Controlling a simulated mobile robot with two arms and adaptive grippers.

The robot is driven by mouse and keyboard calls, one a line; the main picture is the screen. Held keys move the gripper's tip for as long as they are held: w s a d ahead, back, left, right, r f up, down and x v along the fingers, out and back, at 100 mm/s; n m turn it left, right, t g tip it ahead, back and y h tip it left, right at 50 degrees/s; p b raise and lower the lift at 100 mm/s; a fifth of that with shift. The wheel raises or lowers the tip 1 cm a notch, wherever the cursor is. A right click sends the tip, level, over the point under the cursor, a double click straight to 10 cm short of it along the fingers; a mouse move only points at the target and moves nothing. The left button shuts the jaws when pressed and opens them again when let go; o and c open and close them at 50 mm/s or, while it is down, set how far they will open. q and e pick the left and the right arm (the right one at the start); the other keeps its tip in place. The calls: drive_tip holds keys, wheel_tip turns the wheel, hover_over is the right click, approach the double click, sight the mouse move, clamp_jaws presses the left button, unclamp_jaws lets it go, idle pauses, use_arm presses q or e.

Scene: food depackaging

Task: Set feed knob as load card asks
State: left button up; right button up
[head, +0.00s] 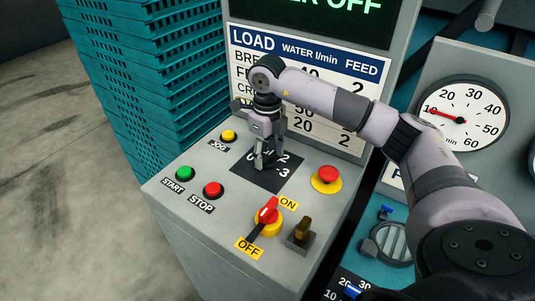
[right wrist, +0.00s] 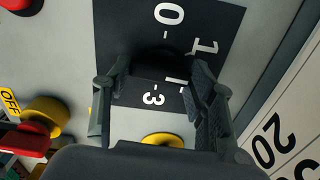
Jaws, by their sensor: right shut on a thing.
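The feed knob (right wrist: 164,62) is a dark round shape on a black scale plate (head: 287,178) with white figures 0, 1, 2 and 3. My right gripper (head: 268,160) points down over the plate, its fingers shut on the knob from both sides. In the right wrist view the fingers (right wrist: 160,80) flank the knob, and the 0, 1 and 3 show around it. The knob's pointer cannot be made out. The load card (head: 252,42) stands behind, headed LOAD, WATER l/min and FEED; my right arm hides much of its rows. Some feed figures read 2. My left gripper is out of view.
Teal crates (head: 150,75) stack at left; a dial gauge (head: 464,116) is at right.

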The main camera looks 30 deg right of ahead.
sight(268, 156)
drive_tip(key=m, duration=0.4)
drive_tip(key=shift+m, duration=0.4)
drive_tip(key=m, duration=0.4)
drive_tip(key=shift+m, duration=0.3)
drive_tip(key=m, duration=0.4)
drive_tip(key=shift+m, duration=2.1)
drive_tip(key=o, duration=1.1)
drive_tip(key=shift+o, duration=0.2)
wheel_tip(268, 156, up, 12)
